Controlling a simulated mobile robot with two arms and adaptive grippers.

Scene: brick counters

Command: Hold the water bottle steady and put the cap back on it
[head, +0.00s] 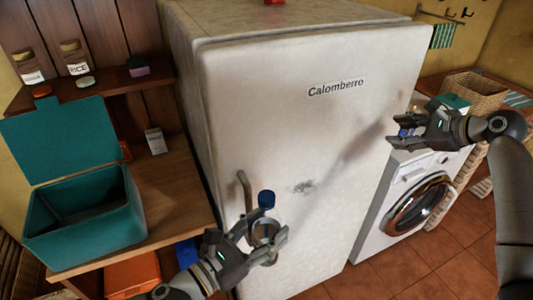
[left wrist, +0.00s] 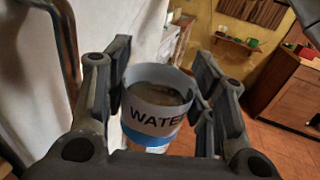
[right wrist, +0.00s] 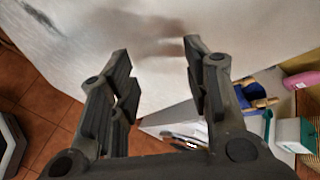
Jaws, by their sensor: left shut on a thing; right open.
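The water bottle (left wrist: 155,117) is in the left wrist view, with "WATER" on its label, a blue band lower down and an open mouth. My left gripper (head: 265,238) is shut on it, one finger on each side, in front of the fridge. A dark blue rounded piece (head: 266,200) shows just above the bottle's mouth in the head view. I cannot tell if it is the cap or if it touches the bottle. My right gripper (head: 396,130) is open and empty, high at the right, near the fridge's right edge. It also shows in the right wrist view (right wrist: 157,55).
The white fridge (head: 300,150) with its handle (head: 243,190) stands close behind the bottle. A washing machine (head: 408,190) is at the right, with a blue object (right wrist: 250,95) above it. An open teal box (head: 85,235) stands on the left wooden counter (head: 175,205).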

